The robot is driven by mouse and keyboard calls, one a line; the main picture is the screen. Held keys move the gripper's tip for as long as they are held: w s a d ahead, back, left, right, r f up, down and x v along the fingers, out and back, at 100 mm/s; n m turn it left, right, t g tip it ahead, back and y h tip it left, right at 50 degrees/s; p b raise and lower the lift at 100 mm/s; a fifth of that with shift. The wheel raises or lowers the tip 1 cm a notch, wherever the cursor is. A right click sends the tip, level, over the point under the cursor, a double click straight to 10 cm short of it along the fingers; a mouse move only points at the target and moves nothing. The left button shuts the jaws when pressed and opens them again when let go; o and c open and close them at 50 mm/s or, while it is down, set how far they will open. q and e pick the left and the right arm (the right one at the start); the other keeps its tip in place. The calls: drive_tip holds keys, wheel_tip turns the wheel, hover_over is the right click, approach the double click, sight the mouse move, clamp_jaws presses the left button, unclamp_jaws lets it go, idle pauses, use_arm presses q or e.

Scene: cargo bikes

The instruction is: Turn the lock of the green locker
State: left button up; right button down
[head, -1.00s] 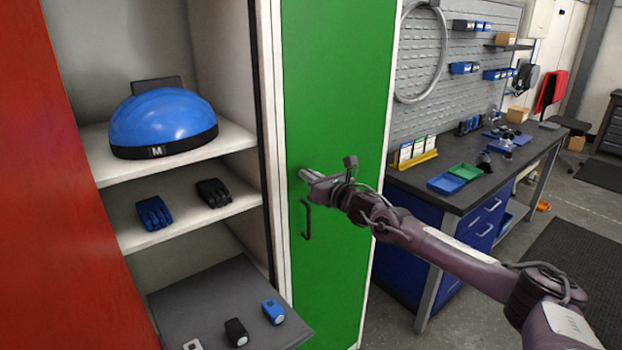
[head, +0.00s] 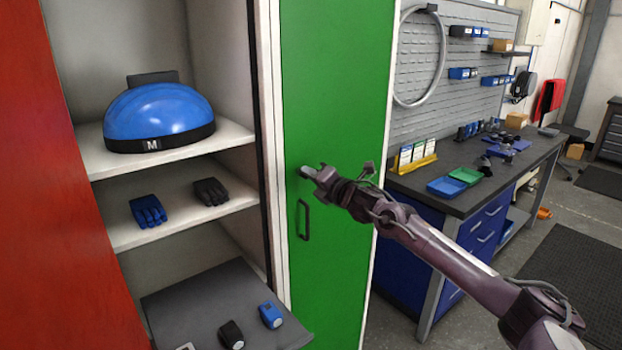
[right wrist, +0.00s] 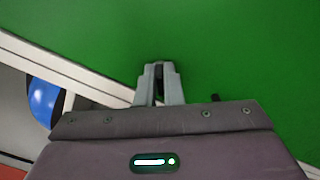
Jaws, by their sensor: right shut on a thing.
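The green locker door (head: 337,90) is closed and stands in the middle of the head view. Its dark handle (head: 303,219) is below my right gripper (head: 305,172). My right gripper is at the door's left side and is shut on the lock, which the fingers mostly hide. In the right wrist view the fingers (right wrist: 159,72) meet at the green surface (right wrist: 240,50), with a small dark part between them. The wrist view is tilted against the door's edge. My left gripper is not in view.
Left of the green door is an open locker with shelves (head: 180,152), holding a blue helmet (head: 158,112), gloves (head: 148,212) and small blue and black items. A red door (head: 50,200) is at far left. A workbench (head: 470,195) with trays stands at the right.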

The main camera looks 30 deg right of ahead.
drive_tip(key=shift+d+f+m, duration=0.1)
drive_tip(key=shift+f+m, duration=0.05)
drive_tip(key=shift+m, duration=1.6)
drive_tip(key=shift+f+m, duration=0.1)
drive_tip(key=shift+m, duration=1.65)
drive_tip(key=c, duration=1.6)
unclamp_jaws()
drive_tip(key=shift+o, duration=0.2)
